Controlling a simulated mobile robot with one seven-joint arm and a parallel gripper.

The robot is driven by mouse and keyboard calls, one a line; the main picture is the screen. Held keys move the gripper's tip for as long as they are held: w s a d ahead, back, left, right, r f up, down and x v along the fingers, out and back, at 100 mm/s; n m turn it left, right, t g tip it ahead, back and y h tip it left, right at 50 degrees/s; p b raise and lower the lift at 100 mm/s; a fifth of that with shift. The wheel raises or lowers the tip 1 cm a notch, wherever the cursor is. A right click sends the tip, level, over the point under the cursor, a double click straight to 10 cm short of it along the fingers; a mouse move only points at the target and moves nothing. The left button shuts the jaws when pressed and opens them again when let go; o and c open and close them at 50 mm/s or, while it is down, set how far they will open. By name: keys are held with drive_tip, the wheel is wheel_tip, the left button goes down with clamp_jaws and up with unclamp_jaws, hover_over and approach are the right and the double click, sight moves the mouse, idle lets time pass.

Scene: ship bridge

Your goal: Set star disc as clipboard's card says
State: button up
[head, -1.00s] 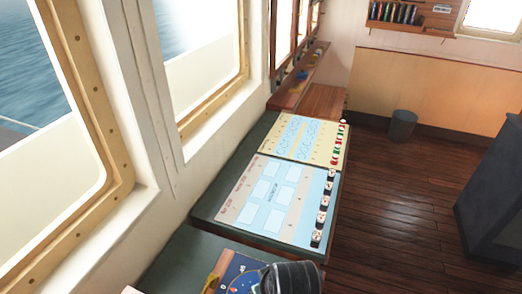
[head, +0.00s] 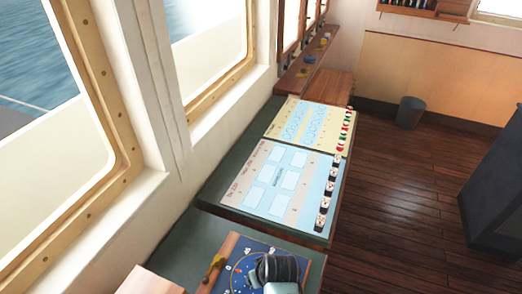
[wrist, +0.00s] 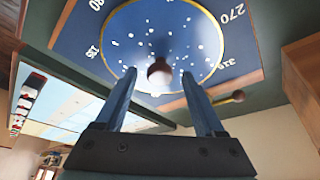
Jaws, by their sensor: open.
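My gripper (wrist: 158,78) is open, with one finger to each side of the knob in the picture. I cannot tell whether either finger touches it. In the head view the disc (head: 238,276) is partly hidden behind my dark wrist. I cannot make out a clipboard or its card in either view.
A wooden strip with a brass piece (head: 217,264) lies left of the disc's board. Beyond are a pale blue chart (head: 272,190) with several dark picture blocks along its right edge, and a yellow chart (head: 290,122). Windows line the left. A grey bin (head: 410,112) stands on open floor.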

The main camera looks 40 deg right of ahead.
clamp_jaws()
idle(0.3)
idle(1.1)
